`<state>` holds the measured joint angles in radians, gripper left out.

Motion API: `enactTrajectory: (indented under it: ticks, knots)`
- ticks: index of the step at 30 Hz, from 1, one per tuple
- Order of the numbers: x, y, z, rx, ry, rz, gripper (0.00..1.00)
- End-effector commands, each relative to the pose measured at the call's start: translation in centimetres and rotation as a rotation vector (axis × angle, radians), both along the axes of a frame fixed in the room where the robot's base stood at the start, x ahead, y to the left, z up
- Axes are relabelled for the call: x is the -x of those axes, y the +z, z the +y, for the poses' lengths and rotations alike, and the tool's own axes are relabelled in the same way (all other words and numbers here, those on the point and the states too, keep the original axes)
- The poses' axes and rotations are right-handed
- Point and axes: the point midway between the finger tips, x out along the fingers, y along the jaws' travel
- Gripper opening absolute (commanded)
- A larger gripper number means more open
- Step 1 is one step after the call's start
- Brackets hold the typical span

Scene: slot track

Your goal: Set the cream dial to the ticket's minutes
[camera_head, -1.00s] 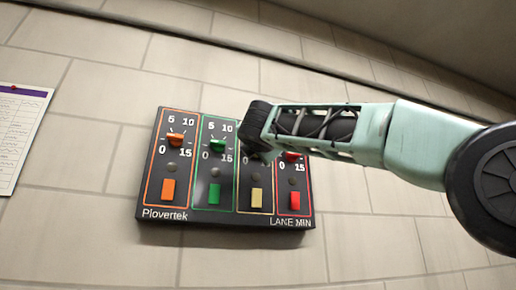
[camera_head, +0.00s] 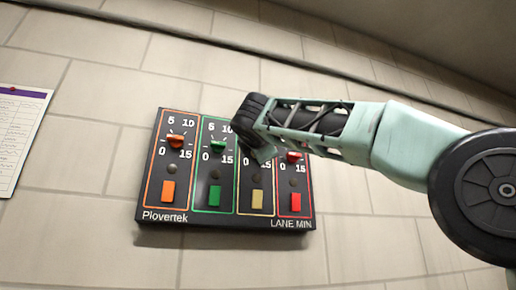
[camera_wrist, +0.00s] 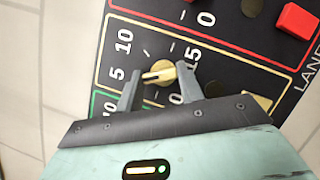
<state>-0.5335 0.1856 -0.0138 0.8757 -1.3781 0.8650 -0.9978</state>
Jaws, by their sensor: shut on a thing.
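The cream dial (camera_wrist: 160,72) sits on the panel inside a cream-outlined column, third from the left. My gripper (camera_wrist: 160,78) is shut on it, one finger on each side. Its light pointer end points left in the wrist view, roughly toward the 5; the exact minute is hard to read. The 5 and 10 show clear of the fingers. In the head view my gripper (camera_head: 262,152) covers the dial, and the cream button (camera_head: 257,196) shows below. A pinned sheet with a purple header (camera_head: 20,135) hangs at the far left; its text is too small to read.
The black panel (camera_head: 226,217) also carries an orange dial (camera_head: 175,142), a green dial (camera_head: 218,146) and a red dial (camera_head: 293,157), each above its own button. The green and red columns lie close beside the fingers.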

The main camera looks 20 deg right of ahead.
Motion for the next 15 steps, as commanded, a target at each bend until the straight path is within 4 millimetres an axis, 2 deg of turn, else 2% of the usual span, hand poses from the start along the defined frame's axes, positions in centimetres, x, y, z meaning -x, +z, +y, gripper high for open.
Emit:
enactTrajectory:
  ticks: [1, 3, 11, 15]
  knots:
    - [0.0, -0.03, -0.08, -0.001, -0.003, 0.001, 0.4]
    - [0.0, -0.03, -0.08, 0.001, -0.002, 0.0, 0.59]
    - [0.02, -0.01, -0.04, 0.001, -0.001, 0.0, 0.59]
    - [0.68, -0.29, 0.28, 0.0, 0.002, -0.001, 0.59]
